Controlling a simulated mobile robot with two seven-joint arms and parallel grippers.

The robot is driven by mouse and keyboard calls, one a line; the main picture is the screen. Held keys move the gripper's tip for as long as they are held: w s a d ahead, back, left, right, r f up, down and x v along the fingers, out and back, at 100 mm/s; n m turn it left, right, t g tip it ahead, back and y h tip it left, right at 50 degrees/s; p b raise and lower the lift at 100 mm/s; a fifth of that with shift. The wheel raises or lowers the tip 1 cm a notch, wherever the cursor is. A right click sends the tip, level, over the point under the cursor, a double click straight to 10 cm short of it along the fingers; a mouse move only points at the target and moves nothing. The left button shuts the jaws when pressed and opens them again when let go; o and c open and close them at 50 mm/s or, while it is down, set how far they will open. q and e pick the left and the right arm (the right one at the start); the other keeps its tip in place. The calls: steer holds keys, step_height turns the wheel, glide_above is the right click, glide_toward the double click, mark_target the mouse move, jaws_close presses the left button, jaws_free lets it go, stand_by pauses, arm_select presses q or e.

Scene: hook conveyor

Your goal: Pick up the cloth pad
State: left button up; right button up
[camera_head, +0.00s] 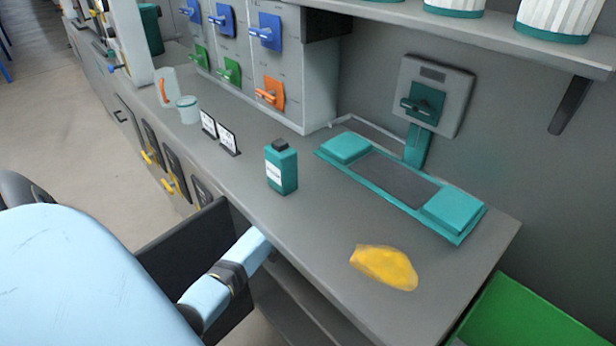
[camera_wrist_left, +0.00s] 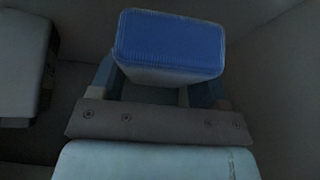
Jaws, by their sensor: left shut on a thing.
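A blue, rounded, ribbed pad (camera_wrist_left: 170,42), which looks like the cloth pad, sits between the fingers of my left gripper (camera_wrist_left: 162,82) in the left wrist view. The gripper is shut on it. In the head view my left arm reaches down past the front edge of the counter by an open drawer, and the counter hides the gripper and the pad. A crumpled yellow cloth-like piece (camera_head: 384,267) lies on the counter near its right end, apart from my arm. My right gripper is not in view.
The counter (camera_head: 310,235) holds a teal bottle (camera_head: 281,168) and a teal tray-like fixture (camera_head: 400,185). An open dark drawer front (camera_head: 180,250) is beside my left arm. A green bin (camera_head: 525,318) stands at lower right. Dark walls surround the gripper in the wrist view.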

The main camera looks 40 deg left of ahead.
arm_select(q)
steer(key=s+a+p, duration=0.1)
steer(key=s+p, duration=0.1)
steer(key=s, duration=1.2)
steer(key=shift+s+a, duration=0.15)
steer(key=shift+s, duration=0.15)
steer(key=shift+r, duration=0.1)
steer(key=o, duration=0.4)
steer(key=c, duration=0.3)
